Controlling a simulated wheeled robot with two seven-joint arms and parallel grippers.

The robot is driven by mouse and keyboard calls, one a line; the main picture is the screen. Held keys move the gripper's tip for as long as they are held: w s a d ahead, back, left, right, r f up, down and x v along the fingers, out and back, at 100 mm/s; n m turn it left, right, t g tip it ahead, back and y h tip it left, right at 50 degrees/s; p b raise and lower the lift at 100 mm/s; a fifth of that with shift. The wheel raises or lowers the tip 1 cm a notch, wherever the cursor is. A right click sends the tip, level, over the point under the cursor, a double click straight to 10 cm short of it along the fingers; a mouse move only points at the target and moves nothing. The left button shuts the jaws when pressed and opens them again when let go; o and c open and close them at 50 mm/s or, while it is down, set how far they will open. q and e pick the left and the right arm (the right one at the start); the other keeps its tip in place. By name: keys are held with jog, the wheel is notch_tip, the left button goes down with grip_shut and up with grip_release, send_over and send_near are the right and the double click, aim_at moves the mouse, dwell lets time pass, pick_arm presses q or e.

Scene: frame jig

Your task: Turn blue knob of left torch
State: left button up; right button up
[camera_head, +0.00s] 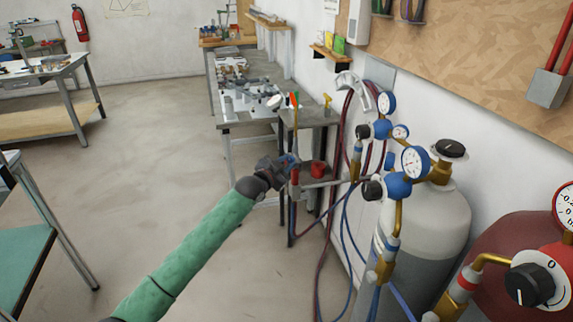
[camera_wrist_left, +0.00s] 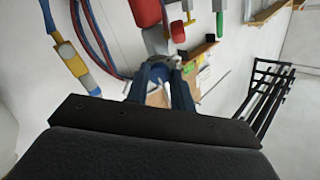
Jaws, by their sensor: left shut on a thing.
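My left gripper (camera_head: 288,162) reaches in from the left to the torch holder at the small table's near end. It is shut on a small part at the torch there. In the left wrist view its two blue fingers (camera_wrist_left: 164,78) close together around that part. The blue knob cannot be made out apart from the blue fingers. A red part (camera_head: 295,176) stands upright just right of the fingertips. A red cylinder (camera_head: 318,168) is beside it on the holder. My right gripper is not in view.
Gas cylinders, one grey (camera_head: 440,225) and one dark red (camera_head: 510,245), stand at the right with gauges (camera_head: 415,160). Red and blue hoses (camera_head: 345,210) hang between them and the table. A workbench (camera_head: 255,115) runs behind.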

pick_arm(q)
jog(key=shift+r+m, duration=0.1)
jog(key=shift+m, duration=0.4)
jog(key=o, duration=1)
